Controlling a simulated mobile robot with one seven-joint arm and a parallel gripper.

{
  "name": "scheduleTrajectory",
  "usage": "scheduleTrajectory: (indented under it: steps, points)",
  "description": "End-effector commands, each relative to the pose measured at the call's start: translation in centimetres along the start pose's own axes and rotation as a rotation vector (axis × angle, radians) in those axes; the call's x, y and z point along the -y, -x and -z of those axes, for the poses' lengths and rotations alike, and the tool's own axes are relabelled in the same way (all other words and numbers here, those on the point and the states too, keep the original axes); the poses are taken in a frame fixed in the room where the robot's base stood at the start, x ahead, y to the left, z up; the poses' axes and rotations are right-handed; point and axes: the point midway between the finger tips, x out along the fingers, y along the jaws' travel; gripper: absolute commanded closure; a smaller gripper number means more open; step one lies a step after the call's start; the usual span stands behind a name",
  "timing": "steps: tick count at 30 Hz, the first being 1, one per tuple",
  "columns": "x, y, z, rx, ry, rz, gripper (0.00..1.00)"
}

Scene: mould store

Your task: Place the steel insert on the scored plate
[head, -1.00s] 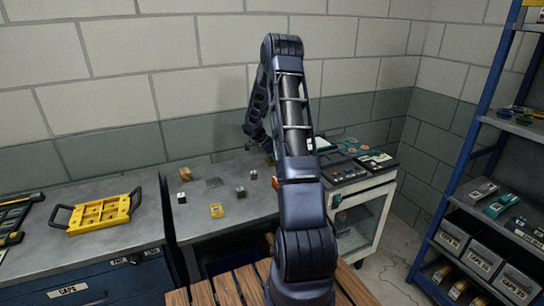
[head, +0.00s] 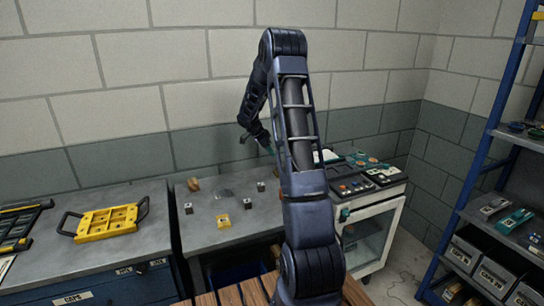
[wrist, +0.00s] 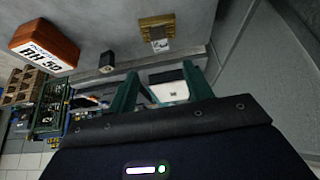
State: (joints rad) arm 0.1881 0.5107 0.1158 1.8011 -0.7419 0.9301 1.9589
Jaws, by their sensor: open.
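Small dark and grey blocks stand on the grey bench top. A grey one (head: 247,200) looks most like the steel insert, but it is too small to be sure. The scored plate looks to be the thin grey flat piece (head: 223,194) behind and left of it, with its top bare. My gripper (head: 267,148) is above the back of the bench, apart from these pieces. In the wrist view its green fingers (wrist: 162,92) are spread, with nothing held between them. That view also shows a small dark block (wrist: 137,58).
A yellow block (head: 223,220) and a brown block (head: 193,184) share the bench. A yellow tray (head: 106,220) lies on the left cabinet. A white cabinet with a control panel (head: 368,181) stands at right, then blue shelving (head: 474,165). The wrist view shows a red-brown labelled block (wrist: 45,45).

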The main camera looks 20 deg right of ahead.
Motion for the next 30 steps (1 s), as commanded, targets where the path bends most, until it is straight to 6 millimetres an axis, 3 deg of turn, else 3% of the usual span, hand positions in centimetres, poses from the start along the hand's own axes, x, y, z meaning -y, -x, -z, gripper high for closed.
scheduleTrajectory:
  steps: [5,11,21,30]
  points:
    - [-2.1,3.6,0.6,0.016,0.072,0.019,0.49]
    - [-6.5,9.1,1.4,0.048,0.222,0.055,0.49]
    - [-15.1,17.0,1.7,0.101,0.482,0.141,0.49]
    - [-23.3,22.0,1.0,0.134,0.716,0.244,0.49]
